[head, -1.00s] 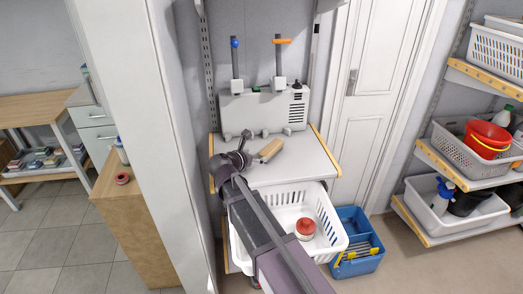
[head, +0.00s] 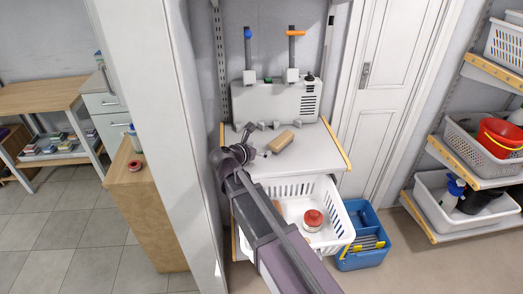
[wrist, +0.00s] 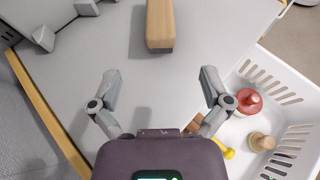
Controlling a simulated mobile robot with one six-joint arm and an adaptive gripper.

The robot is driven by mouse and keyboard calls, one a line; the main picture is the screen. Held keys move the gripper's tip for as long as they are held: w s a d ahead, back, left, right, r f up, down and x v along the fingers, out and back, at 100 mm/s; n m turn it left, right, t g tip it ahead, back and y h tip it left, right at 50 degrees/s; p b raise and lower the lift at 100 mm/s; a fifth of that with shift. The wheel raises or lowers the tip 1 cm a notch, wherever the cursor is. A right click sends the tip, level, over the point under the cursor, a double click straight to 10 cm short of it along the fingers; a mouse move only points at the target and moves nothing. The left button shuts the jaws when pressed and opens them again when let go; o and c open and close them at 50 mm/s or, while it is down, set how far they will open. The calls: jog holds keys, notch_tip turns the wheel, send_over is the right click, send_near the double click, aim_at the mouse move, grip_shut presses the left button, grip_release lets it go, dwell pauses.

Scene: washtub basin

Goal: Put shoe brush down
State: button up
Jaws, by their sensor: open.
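The shoe brush (head: 281,142), a tan wooden block, lies on the grey worktop (head: 322,155) in front of the white machine. In the wrist view the brush (wrist: 160,26) is at the top middle, beyond my fingertips and apart from them. My gripper (head: 256,150) is open and empty above the worktop, left of the brush in the head view. In the wrist view its two fingers (wrist: 159,77) are spread wide with only bare worktop between them. The brush's underside is hidden.
A white machine (head: 277,100) with two posts stands at the back of the worktop. Below the front edge is a white basket (head: 338,238) holding a red-topped item (head: 313,219) and other small things. A blue crate (head: 362,259) stands to its right. A tall white panel (head: 150,110) is at left.

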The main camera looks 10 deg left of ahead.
jog(key=shift+d, duration=0.1)
jog(key=s+d+f+m+g, duration=0.2)
jog(key=d+f+m+g, duration=0.2)
jog(key=d+m, duration=0.6)
jog(key=s+d+f+m+g+y, duration=0.3)
jog(key=s+d+m+g, duration=0.1)
jog(key=s+d+m, duration=0.3)
jog(key=s+d+f+m+g+y, duration=0.3)
jog(key=s+d+m, duration=0.5)
jog(key=d+m, duration=0.4)
jog(key=shift+s+d+f+m+g+y, duration=0.2)
jog(key=shift+d+f+m+g+y, duration=0.15)
jog(key=shift+f+m, duration=0.35)
jog(key=c, duration=0.6)
jog(key=shift+a, duration=0.25)
jog(key=shift+a, duration=0.15)
